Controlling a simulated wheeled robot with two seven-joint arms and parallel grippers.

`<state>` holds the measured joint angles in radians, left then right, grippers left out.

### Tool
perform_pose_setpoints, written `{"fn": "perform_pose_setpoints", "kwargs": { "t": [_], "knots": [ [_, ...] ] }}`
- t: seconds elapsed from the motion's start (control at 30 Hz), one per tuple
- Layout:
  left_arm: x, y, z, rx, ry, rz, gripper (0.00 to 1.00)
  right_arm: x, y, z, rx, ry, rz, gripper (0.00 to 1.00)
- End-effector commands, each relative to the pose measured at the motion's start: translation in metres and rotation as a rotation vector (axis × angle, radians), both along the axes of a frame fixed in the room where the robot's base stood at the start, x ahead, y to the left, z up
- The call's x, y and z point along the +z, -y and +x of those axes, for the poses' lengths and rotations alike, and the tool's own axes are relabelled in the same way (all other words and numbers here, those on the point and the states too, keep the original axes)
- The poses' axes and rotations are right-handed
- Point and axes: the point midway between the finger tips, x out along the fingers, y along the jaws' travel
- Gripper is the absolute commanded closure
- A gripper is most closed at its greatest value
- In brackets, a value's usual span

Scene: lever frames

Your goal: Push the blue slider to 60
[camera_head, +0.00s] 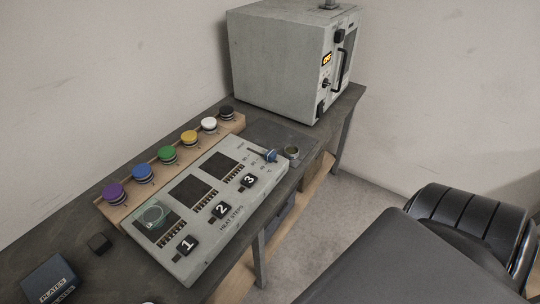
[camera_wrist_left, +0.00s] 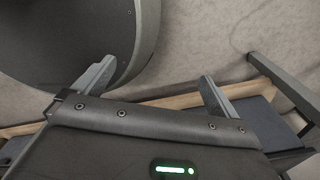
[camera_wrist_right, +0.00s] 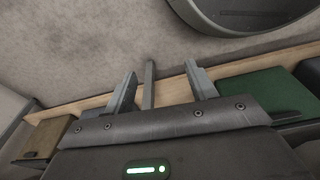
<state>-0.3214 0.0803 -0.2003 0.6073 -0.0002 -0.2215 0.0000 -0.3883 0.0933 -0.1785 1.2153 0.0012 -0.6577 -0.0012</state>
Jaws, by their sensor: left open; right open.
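The blue slider (camera_head: 270,155) sits at the far right corner of the light grey control panel (camera_head: 205,251), beside a printed scale whose numbers are too small to read surely. The panel lies on the dark bench. No gripper shows in the head view. My left gripper (camera_wrist_left: 152,86) is open and empty in the left wrist view, with the floor and a wooden rail beyond its fingers. My right gripper (camera_wrist_right: 160,88) is open and empty in the right wrist view, also facing the floor and a wooden rail. Neither wrist view shows the slider.
A row of coloured knobs, including a purple knob (camera_head: 114,193), lines the panel's far side. A grey oven (camera_head: 275,65) stands at the bench's far end. A dark box (camera_head: 50,280) lies at the near left. A black chair (camera_head: 470,222) stands at the right.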

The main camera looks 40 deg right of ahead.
Motion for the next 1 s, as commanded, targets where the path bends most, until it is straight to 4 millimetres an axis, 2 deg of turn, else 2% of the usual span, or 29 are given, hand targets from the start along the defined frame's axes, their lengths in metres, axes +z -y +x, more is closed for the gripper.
{"fn": "perform_pose_setpoints", "kwargs": {
  "t": [0.03, 0.1, 0.2, 0.33, 0.63, 0.73, 0.8, 1.0],
  "knots": [
    [-0.003, 0.000, 0.001, 0.000, 0.002, 0.000, 0.02, 0.024, -0.003, 0.020, -0.004, 0.025, 0.004, 0.44],
    [-0.004, 0.000, 0.008, 0.000, 0.010, 0.000, 0.02, 0.059, -0.006, 0.041, -0.010, 0.042, 0.006, 0.44],
    [-0.005, 0.001, 0.024, 0.000, 0.032, -0.002, 0.02, 0.105, -0.008, 0.059, -0.016, 0.061, 0.008, 0.44],
    [-0.006, 0.002, 0.038, 0.000, 0.055, -0.005, 0.02, 0.152, -0.009, 0.071, -0.020, 0.081, 0.010, 0.44],
    [-0.009, 0.001, 0.027, 0.000, 0.039, -0.003, 0.02, 0.238, 0.002, 0.085, -0.030, 0.149, -0.003, 0.44],
    [-0.010, 0.001, 0.024, 0.000, 0.034, -0.002, 0.02, 0.268, 0.017, 0.097, -0.034, 0.215, -0.024, 0.44],
    [-0.011, 0.001, 0.023, 0.000, 0.032, -0.003, 0.02, 0.288, 0.038, 0.116, -0.038, 0.300, -0.053, 0.44],
    [-0.012, 0.001, 0.022, 0.000, 0.032, -0.003, 0.02, 0.314, 0.088, 0.174, -0.028, 0.524, -0.084, 0.44]
  ]
}}
